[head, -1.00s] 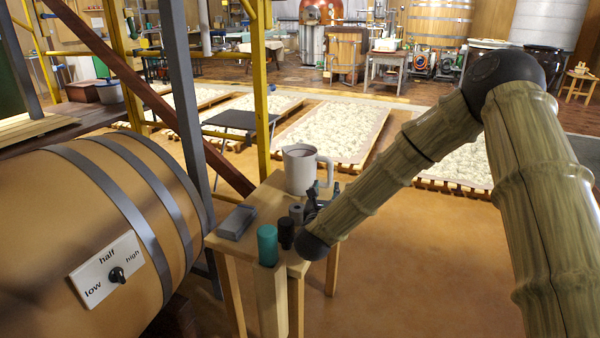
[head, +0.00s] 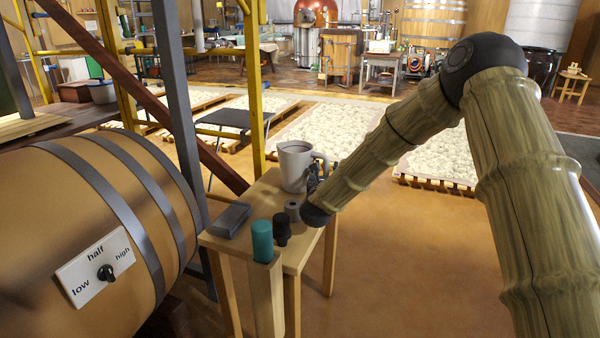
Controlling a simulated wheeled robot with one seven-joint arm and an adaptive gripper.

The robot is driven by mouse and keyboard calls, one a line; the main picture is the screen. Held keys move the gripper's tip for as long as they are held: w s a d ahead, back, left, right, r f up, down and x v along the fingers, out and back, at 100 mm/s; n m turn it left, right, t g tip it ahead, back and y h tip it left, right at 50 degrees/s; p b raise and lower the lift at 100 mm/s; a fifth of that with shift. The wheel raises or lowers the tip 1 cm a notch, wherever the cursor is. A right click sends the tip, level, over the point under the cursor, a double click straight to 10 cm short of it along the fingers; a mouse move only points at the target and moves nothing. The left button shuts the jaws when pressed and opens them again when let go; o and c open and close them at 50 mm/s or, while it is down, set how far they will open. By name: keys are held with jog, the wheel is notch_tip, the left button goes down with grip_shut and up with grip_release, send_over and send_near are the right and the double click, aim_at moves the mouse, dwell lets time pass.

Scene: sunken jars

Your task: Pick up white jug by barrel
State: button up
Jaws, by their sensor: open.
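The white jug (head: 292,168) stands upright on the small wooden table (head: 240,248), near its back edge. Its handle is on its right side. My gripper (head: 313,180) is just right of the jug, by the handle and low on the jug's side. The gripper is open, and mostly hidden by its own wrist and the arm. I cannot tell whether a finger touches the jug.
A large barrel (head: 60,230) with a low-half-high dial (head: 95,267) is at left. Yellow scaffold posts (head: 254,90) rise behind the table. Floor at right is clear.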

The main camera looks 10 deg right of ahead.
jog(key=shift+w+d, duration=0.25)
jog(key=shift+w, duration=0.1)
grip_shut()
jog(key=shift+r, duration=0.3)
jog(key=shift+r+p, duration=1.45)
jog(key=shift+r, duration=3.25)
jog(key=shift+w+a+r, duration=0.1)
